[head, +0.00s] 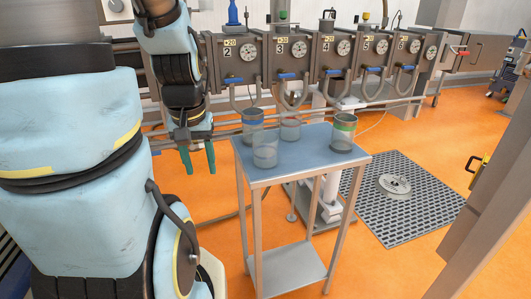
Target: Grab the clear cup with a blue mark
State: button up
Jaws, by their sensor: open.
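A clear cup with a blue band near its top (252,119) stands upright at the back left of the small table (310,157). A clear cup with no coloured mark that I can make out (265,153) stands in front of it and overlaps its lower part in the view. A cup with a red mark (290,129) stands to the right of the blue-marked one. A cup with a green band (343,132) stands near the table's right end. My gripper (198,160) is open and empty, pointing down, left of the table and apart from the cups.
Behind the table runs a row of grey machine barrel blocks (286,54) with gauges, blue handles and hoses. A dark floor grate (408,205) with a round metal part (394,186) lies to the right. Orange floor is open around the table.

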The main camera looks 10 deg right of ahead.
aim_at(264, 144)
jog(key=l+u, duration=0.1)
jog(key=u, duration=0.9)
jog(key=k+l+u, duration=0.2)
jog(key=u, duration=0.15)
jog(key=k+l+u, duration=0.2)
jog(key=u, duration=0.2)
jog(key=k+l+u, duration=0.1)
jog(key=k+u, duration=0.25)
jog(key=k+l+u, duration=0.15)
jog(key=k, duration=0.6)
